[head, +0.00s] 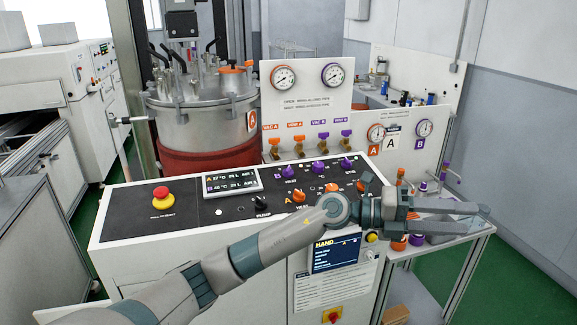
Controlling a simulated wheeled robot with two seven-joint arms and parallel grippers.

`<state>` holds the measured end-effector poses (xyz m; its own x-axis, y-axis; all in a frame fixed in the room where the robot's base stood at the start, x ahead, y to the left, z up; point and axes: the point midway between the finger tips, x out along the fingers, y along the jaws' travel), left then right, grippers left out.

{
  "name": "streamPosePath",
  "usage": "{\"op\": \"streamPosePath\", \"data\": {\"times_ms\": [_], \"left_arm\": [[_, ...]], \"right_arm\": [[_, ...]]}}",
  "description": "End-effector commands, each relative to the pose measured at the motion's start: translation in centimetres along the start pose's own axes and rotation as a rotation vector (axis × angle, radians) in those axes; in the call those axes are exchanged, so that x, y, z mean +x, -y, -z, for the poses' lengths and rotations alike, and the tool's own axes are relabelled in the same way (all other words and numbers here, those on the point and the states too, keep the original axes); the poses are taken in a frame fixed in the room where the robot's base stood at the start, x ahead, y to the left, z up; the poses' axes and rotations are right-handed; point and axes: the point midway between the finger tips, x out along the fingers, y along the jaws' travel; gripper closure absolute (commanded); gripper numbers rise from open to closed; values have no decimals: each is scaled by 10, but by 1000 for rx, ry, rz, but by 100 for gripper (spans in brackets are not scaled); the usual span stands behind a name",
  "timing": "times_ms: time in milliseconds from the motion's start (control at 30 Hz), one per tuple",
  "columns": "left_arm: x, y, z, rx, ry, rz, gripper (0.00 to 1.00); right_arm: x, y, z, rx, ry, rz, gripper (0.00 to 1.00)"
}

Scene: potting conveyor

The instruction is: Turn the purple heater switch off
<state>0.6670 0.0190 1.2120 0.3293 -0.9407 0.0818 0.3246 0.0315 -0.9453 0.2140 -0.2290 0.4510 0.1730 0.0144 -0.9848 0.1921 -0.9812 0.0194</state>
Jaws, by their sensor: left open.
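A row of purple knobs sits on the black top of the control console (130,212). The leftmost purple knob (289,172) seems to be labelled as the heater switch, but the small print is hard to read. Another purple knob (319,168) is to its right, and a third (345,163) is further right. My left gripper (476,218) is open and empty. It points right, beyond the console's right end, over the side table and well to the right of the purple knobs. My left forearm and wrist cross the console's front and hide part of its lower right. My right gripper is not in view.
A row of orange knobs (299,197) lies nearer than the purple ones. A red stop button (161,194) and a display (230,183) are on the console's left. A gauge panel (306,100) and a steel vessel (203,112) stand behind. Small orange and purple items crowd the side table.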

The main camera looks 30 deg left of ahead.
Motion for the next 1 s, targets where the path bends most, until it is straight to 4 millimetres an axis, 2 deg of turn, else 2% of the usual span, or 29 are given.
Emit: {"op": "streamPosePath", "data": {"times_ms": [167, 267, 367, 467, 600, 700, 800, 900, 1000], "left_arm": [[-21, -29, -32, 173, -151, -315, 55], [-48, -44, -59, 239, -203, -515, 55], [-88, -54, -93, 282, -227, -727, 55], [-137, -53, -131, 300, -223, -946, 55], [-221, -32, -182, 277, -170, -1252, 55], [-279, -7, -208, 230, -111, -1441, 55], [-327, 18, -224, 174, -51, -1584, 55], [-358, 37, -230, 127, -8, -1675, 55], [-374, 47, -232, 100, 15, -1720, 55]], "right_arm": [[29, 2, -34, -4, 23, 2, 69], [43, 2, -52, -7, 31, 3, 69], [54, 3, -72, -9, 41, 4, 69], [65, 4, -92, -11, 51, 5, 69], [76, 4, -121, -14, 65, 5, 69], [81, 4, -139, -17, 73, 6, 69], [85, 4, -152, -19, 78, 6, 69], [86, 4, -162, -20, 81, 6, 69], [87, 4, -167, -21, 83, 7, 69]]}}
